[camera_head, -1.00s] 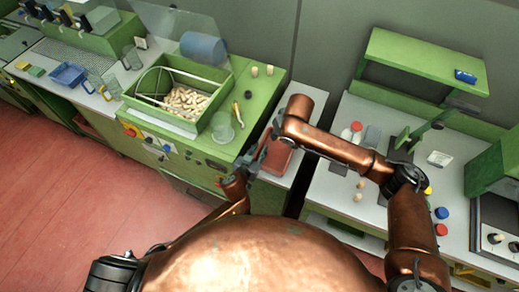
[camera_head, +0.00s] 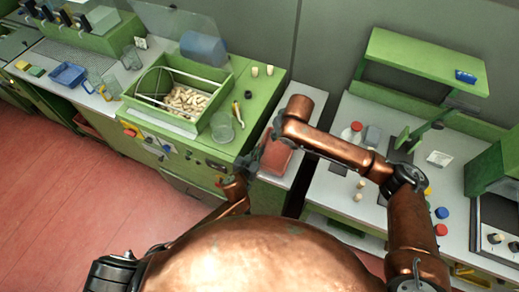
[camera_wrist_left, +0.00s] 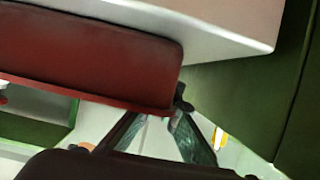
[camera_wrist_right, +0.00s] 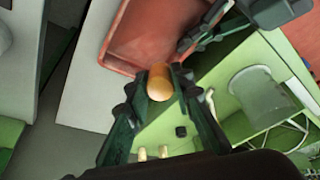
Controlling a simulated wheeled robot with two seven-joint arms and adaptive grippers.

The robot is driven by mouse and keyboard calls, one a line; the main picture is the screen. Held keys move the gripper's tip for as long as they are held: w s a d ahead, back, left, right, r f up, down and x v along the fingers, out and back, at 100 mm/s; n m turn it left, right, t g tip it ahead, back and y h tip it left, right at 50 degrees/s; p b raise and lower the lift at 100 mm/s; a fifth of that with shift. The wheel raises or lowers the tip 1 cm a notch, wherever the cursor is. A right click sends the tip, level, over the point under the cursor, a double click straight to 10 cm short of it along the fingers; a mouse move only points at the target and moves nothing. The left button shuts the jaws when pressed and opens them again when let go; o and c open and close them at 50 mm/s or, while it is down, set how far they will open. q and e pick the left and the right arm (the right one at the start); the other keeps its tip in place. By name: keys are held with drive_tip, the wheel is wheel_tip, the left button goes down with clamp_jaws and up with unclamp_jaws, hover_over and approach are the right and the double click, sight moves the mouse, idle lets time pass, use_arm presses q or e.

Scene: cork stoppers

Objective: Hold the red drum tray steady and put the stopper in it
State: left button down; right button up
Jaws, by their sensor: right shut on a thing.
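The red drum tray (camera_head: 277,157) lies on a narrow pale table in the head view, partly behind my arms. My left gripper (camera_head: 249,163) is at its left edge. In the left wrist view the tray (camera_wrist_left: 90,55) hides part of the fingers (camera_wrist_left: 165,118), so their grip is unclear. In the right wrist view my right gripper (camera_wrist_right: 160,85) is shut on a tan cork stopper (camera_wrist_right: 159,88). The stopper appears at the near edge of the tray (camera_wrist_right: 155,35); I cannot tell its height. A dark left finger shows beside the tray's right edge there.
A green bin full of corks (camera_head: 187,101) stands left of the tray, with a clear beaker (camera_head: 222,127) beside it. Two stoppers (camera_head: 262,70) stand behind them. The right bench holds a red-capped bottle (camera_head: 355,127) and more stoppers (camera_head: 359,190).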

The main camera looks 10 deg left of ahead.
drive_tip(key=shift+f, duration=5.3)
drive_tip(key=o, duration=0.8)
drive_tip(key=shift+r, duration=0.1)
drive_tip(key=v, duration=1.2)
use_arm(q)
drive_tip(key=c, duration=2.1)
unclamp_jaws()
